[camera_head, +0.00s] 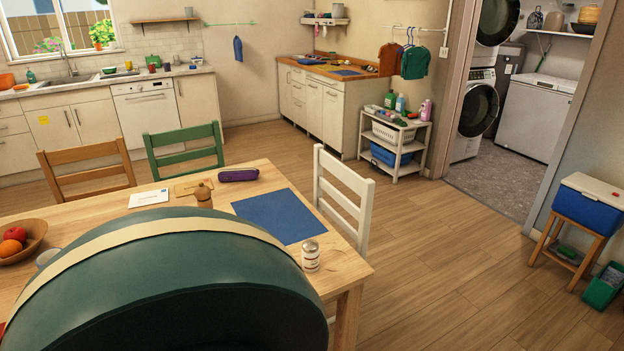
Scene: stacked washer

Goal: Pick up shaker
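The shaker (311,256), a small whitish jar with a label and a grey metal-looking cap, stands upright on the wooden table (344,277). It is near the table's right front corner, below the blue placemat (280,216) and apart from it. Neither of my grippers shows in the head view, so nothing is seen touching the shaker. A large dark green rounded shape with a cream band fills the lower left foreground. It hides part of the table, and I cannot tell what it is.
A brown wooden item (203,196), a purple case (238,175), a white envelope (149,198) and a fruit bowl (22,240) are on the table. A white chair (343,197) stands at its right side. Floor (455,265) to the right is clear.

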